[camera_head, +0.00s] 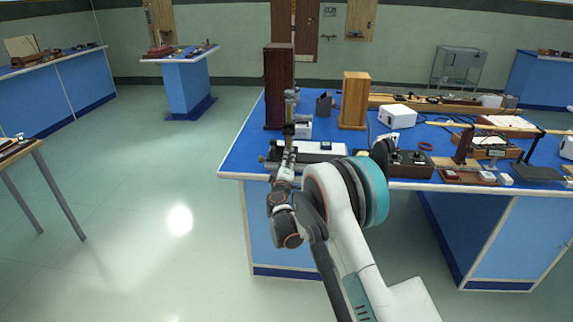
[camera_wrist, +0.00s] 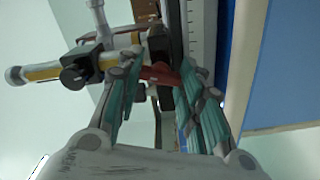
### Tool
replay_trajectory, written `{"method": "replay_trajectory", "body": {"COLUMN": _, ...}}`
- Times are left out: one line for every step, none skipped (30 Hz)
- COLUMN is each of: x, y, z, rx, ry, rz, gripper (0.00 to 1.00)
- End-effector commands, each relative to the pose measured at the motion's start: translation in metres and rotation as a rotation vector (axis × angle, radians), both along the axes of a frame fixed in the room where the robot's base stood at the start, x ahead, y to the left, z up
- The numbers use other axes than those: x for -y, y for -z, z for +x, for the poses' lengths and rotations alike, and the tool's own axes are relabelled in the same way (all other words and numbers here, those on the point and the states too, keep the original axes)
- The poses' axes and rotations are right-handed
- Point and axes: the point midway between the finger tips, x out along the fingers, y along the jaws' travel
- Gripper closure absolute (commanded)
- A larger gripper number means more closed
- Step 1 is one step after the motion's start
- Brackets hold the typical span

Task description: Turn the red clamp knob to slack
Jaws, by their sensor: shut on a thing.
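The red clamp knob (camera_wrist: 160,74) shows in the wrist view between the teal fingers of my gripper (camera_wrist: 160,72). My gripper is shut on it, with a finger at each side. The fingers hide part of the knob. In the head view my gripper (camera_head: 284,166) is at the front left corner of the blue bench, and I cannot make out the knob there. A black clamp block (camera_wrist: 82,67) and a brass tube with a silver end (camera_wrist: 40,73) lie just left of the fingers in the wrist view.
A metal stand (camera_head: 290,115) rises just behind my gripper. A dark wooden box (camera_head: 279,85) and a lighter one (camera_head: 354,98) stand on the blue bench (camera_head: 246,152). A white-topped instrument (camera_head: 318,148) lies to the right.

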Motion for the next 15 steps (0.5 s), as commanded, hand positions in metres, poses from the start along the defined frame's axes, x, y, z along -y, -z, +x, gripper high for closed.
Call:
{"method": "replay_trajectory", "body": {"x": -0.0007, "y": 0.0006, "z": -0.0003, "rx": -0.002, "ry": -0.001, "rz": -0.04, "gripper": 0.9}}
{"method": "replay_trajectory", "body": {"x": -0.0007, "y": 0.0006, "z": -0.0003, "rx": -0.003, "ry": -0.001, "rz": -0.065, "gripper": 0.9}}
{"method": "replay_trajectory", "body": {"x": -0.0007, "y": 0.0007, "z": -0.0003, "rx": -0.004, "ry": -0.001, "rz": -0.098, "gripper": 0.9}}
{"method": "replay_trajectory", "body": {"x": -0.0007, "y": 0.0008, "z": -0.0004, "rx": -0.005, "ry": -0.001, "rz": -0.121, "gripper": 0.9}}
{"method": "replay_trajectory", "body": {"x": -0.0007, "y": 0.0008, "z": -0.0004, "rx": -0.006, "ry": -0.001, "rz": -0.145, "gripper": 0.9}}
{"method": "replay_trajectory", "body": {"x": -0.0008, "y": 0.0009, "z": -0.0004, "rx": -0.007, "ry": -0.001, "rz": -0.173, "gripper": 0.9}}
{"method": "replay_trajectory", "body": {"x": -0.0008, "y": 0.001, "z": -0.0004, "rx": -0.007, "ry": -0.001, "rz": -0.193, "gripper": 0.9}}
{"method": "replay_trajectory", "body": {"x": -0.0008, "y": 0.001, "z": -0.0004, "rx": -0.008, "ry": -0.001, "rz": -0.213, "gripper": 0.9}}
{"method": "replay_trajectory", "body": {"x": -0.0009, "y": 0.0011, "z": -0.0004, "rx": -0.009, "ry": -0.001, "rz": -0.237, "gripper": 0.9}}
{"method": "replay_trajectory", "body": {"x": -0.0009, "y": 0.0012, "z": -0.0004, "rx": -0.009, "ry": -0.001, "rz": -0.254, "gripper": 0.9}}
{"method": "replay_trajectory", "body": {"x": -0.0009, "y": 0.0012, "z": -0.0004, "rx": -0.01, "ry": -0.001, "rz": -0.27, "gripper": 0.9}}
{"method": "replay_trajectory", "body": {"x": -0.0009, "y": 0.0013, "z": -0.0004, "rx": -0.011, "ry": -0.001, "rz": -0.289, "gripper": 0.9}}
{"method": "replay_trajectory", "body": {"x": -0.0009, "y": 0.0013, "z": -0.0004, "rx": -0.011, "ry": -0.001, "rz": -0.302, "gripper": 0.9}}
{"method": "replay_trajectory", "body": {"x": -0.0008, "y": 0.0013, "z": -0.0004, "rx": -0.011, "ry": -0.001, "rz": -0.314, "gripper": 0.9}}
{"method": "replay_trajectory", "body": {"x": -0.001, "y": 0.0013, "z": -0.0005, "rx": -0.012, "ry": -0.001, "rz": -0.329, "gripper": 0.9}}
